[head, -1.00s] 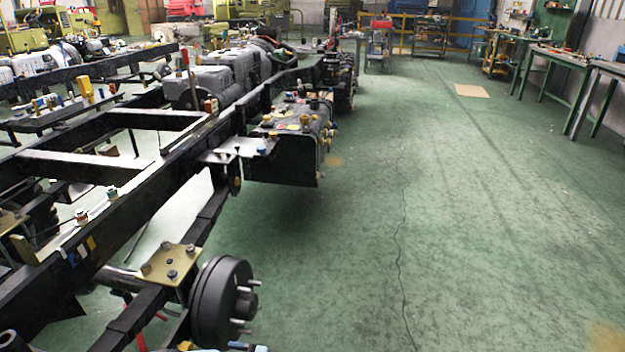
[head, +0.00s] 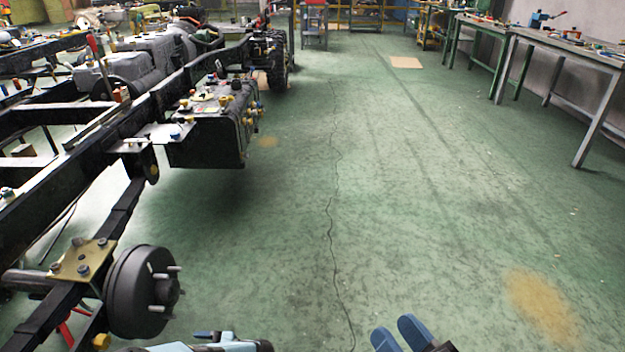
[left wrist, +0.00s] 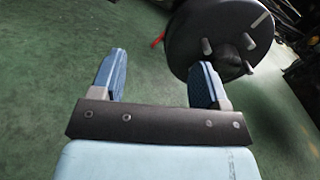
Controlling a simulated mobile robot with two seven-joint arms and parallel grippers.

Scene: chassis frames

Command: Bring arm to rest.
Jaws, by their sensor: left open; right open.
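My right gripper (head: 394,327) shows at the bottom edge of the head view, with two blue fingers over the green floor. It is open and empty. Part of my left arm shows at the bottom edge, left of centre. In the left wrist view my left gripper (left wrist: 157,72) has its two blue fingers wide apart, with nothing but floor between them. A black wheel hub (head: 143,292) with studs stands left of my arms in the head view. It also shows in the left wrist view (left wrist: 210,30), beyond the right-hand finger.
The black chassis frame (head: 90,138) fills the left side, with a dark tank-like box (head: 208,140) on its near side. Workbenches (head: 570,52) line the right wall. A flat tan sheet (head: 405,62) lies far off. The floor (head: 430,200) between is clear, with a long crack.

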